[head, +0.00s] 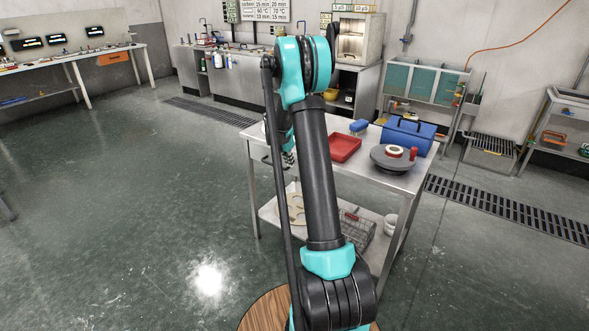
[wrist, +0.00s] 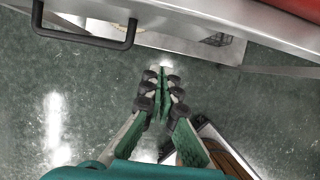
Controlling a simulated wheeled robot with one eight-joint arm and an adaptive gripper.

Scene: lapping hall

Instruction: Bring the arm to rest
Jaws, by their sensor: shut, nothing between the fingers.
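In the wrist view my gripper (wrist: 161,82) points down towards the green floor, its two fingers together with nothing between them. It is beside the edge of a steel table (wrist: 180,42), apart from it as far as I can tell. In the head view my arm stands raised in front of the steel table (head: 372,178) and hides part of it. The gripper itself is mostly hidden behind the arm there.
On the table are a red tray (head: 345,148), a blue toolbox (head: 408,136) and a dark round plate (head: 385,160). A black handle (wrist: 85,38) juts from the table edge near my gripper. A wire basket (head: 357,232) sits on the lower shelf. The floor at left is clear.

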